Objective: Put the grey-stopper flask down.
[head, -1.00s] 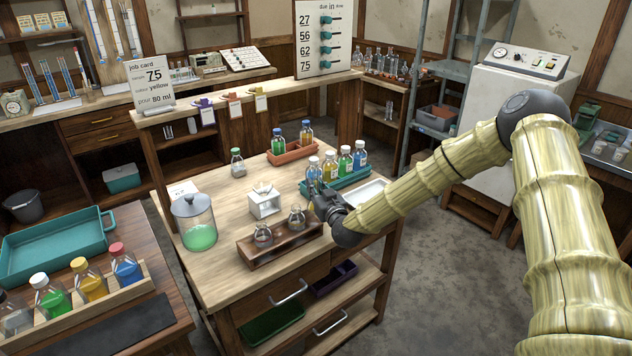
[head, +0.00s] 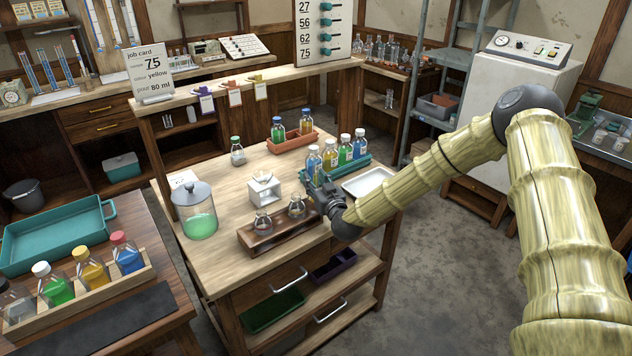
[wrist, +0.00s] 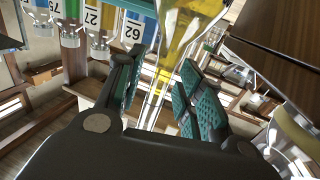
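My gripper (head: 316,188) is at the right end of the wooden flask stand, in front of the teal bottle tray. In the wrist view its two teal-padded fingers (wrist: 163,72) stand on both sides of a clear glass flask holding yellow liquid (wrist: 187,28), close against its narrow part. I take this as the grey-stopper flask; its stopper colour cannot be made out. In the head view my gripper mostly hides it, so its contact below is unclear. The wooden stand (head: 283,236) bears two clear flasks, one on the left (head: 263,223) and one in the middle (head: 297,207).
The teal tray (head: 352,169) with several white-capped bottles is close behind my gripper. A white tray (head: 369,183) lies to its right. A white block-shaped holder (head: 265,190) and a lidded jar of green liquid (head: 198,215) stand left. Bare wood shows at the table's front left.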

